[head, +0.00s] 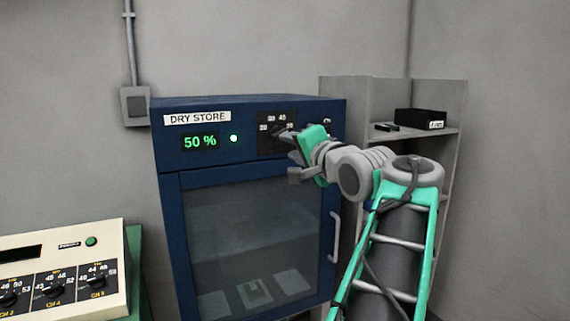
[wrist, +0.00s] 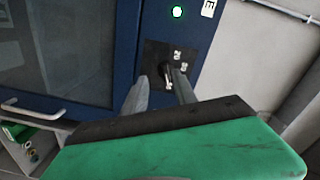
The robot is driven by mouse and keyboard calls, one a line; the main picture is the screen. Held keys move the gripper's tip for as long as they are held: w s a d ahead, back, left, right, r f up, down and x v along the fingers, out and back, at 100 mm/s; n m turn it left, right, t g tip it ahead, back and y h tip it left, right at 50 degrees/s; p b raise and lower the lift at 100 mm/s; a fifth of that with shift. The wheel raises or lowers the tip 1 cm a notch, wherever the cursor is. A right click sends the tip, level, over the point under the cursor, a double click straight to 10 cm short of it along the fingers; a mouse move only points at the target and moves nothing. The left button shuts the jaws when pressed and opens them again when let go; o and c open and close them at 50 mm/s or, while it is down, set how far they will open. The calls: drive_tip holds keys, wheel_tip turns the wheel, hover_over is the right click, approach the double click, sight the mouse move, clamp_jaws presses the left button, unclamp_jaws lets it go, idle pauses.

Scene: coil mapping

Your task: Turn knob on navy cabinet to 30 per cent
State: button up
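The navy cabinet (head: 165,150) stands against the wall, labelled DRY STORE. Its display (head: 200,142) reads 50 % in green. A black dial plate (head: 265,146) with white numbers, 20, 30 and 40 among them, is on its upper front. My gripper (head: 285,134) is at this plate and hides part of it. In the wrist view the knob (wrist: 167,74) shows between the two fingertips of my gripper (wrist: 159,76). The fingers stand apart, with a dark gap left of the knob. The right finger is very close to the knob; contact is unclear.
A green lamp (head: 234,139) is lit beside the display. The cabinet's glass door (head: 250,230) is closed, with a handle (head: 335,237) at its right. A cream instrument (head: 60,270) with several knobs is at lower left. A grey shelf (head: 445,132) holding a black box (head: 420,119) stands at right.

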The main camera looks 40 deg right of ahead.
sight(279, 133)
drive_tip(key=w+d+r+p, duration=0.1)
drive_tip(key=w+d, duration=0.2)
drive_tip(key=w, duration=0.3)
drive_tip(key=shift+m, duration=0.3)
drive_tip(key=shift+w+d+r, duration=0.1)
drive_tip(key=shift+c, duration=0.5)
clamp_jaws()
